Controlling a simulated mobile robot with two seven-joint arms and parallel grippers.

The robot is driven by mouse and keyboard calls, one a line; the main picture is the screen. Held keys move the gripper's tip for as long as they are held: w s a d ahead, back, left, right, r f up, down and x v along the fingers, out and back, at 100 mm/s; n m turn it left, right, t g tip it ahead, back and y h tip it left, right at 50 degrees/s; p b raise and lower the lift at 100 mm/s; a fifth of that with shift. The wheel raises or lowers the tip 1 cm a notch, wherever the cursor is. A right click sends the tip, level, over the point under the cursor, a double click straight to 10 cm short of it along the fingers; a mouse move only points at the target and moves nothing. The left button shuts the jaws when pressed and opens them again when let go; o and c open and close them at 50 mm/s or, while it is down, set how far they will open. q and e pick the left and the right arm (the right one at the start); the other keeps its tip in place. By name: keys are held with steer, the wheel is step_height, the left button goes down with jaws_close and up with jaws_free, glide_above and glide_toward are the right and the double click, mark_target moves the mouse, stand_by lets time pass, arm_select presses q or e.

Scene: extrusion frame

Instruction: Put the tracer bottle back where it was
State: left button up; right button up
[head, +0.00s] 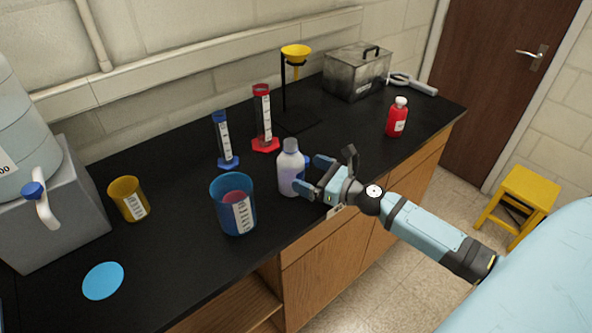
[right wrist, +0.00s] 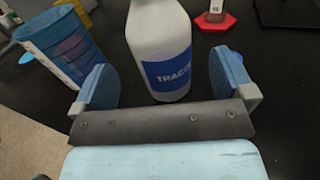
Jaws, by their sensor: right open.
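The tracer bottle (head: 290,169) is white with a grey cap and stands upright on the black counter. In the right wrist view the bottle (right wrist: 160,45) shows a blue label with the letters "TRAC". My right gripper (head: 312,174) is open, with its blue fingers on either side of the near part of the bottle. In the right wrist view its fingertips (right wrist: 158,78) are apart, with dark gaps between them and the bottle. My left gripper is not in view.
A blue beaker (head: 231,208) with reddish contents stands just left of the bottle. Behind are a blue cylinder (head: 225,140), a red cylinder (head: 263,120) and a yellow funnel on a stand (head: 296,52). A red bottle (head: 397,118) stands to the right. A blue disc (head: 103,281) lies on clear counter.

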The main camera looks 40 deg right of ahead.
steer(key=b+v, duration=0.1)
steer(key=v, duration=0.5)
stand_by(0.4)
steer(key=shift+a, duration=0.2)
steer(key=s+a+f+n+g+y, duration=0.1)
steer(key=s+a+f+n+g, duration=0.2)
steer(key=a+n, duration=0.35)
steer(key=s+a+f+n+g, duration=0.1)
steer(key=s+a+n+g, duration=0.2)
steer(key=s+a+n, duration=0.35)
steer(key=s+a+f+n+g+y, duration=0.1)
steer(key=s+a+f+n+g, duration=0.25)
steer(key=n, duration=0.55)
steer(key=s+d+n+g+h, duration=0.2)
steer(key=s+n+g+h, duration=0.2)
steer(key=s+n+h, duration=0.65)
steer(key=w+a+f+n+t+y+p, duration=0.2)
steer(key=w+a+f+t+y+p, duration=0.3)
steer(key=w+a+f+t+p, duration=0.1)
steer(key=shift+w+a+f+t, duration=0.35)
steer(key=shift+w+f+t, duration=0.5)
steer(key=shift+t, duration=0.1)
